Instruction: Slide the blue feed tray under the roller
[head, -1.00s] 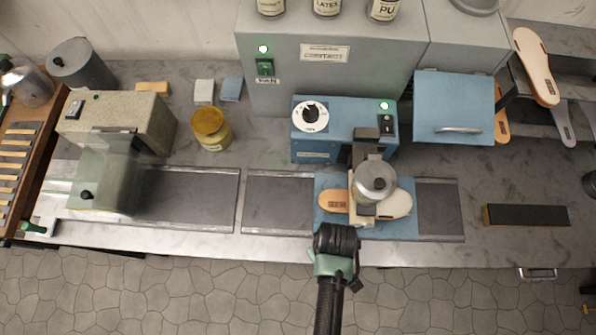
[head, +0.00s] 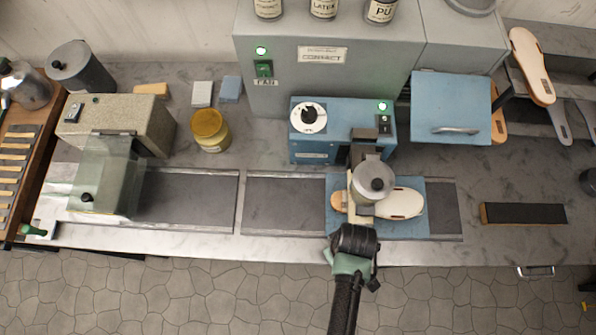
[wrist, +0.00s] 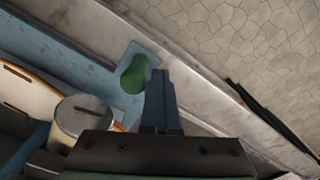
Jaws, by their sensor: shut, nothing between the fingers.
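The blue feed tray (head: 415,229) lies on the dark bed of the blue roller machine (head: 345,135), in the head view. It carries a pale sole (head: 402,204) on the right and a tan sole (head: 338,203) on the left. The machine's round metal head (head: 373,178) stands over the tray's middle-left part; I cannot make out the roller below it. My gripper (head: 355,236) is at the tray's front edge. In the wrist view, its shut, empty fingers (wrist: 160,92) are beside a green knob (wrist: 134,76) on a pale blue tab; I cannot tell whether they touch.
A second machine with a clear guard (head: 105,180) stands at the left. A yellow jar (head: 210,130) is behind the bed. A dark block (head: 523,214) lies to the right, with clear bench between it and the bed. The bench's front edge is close to my gripper.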

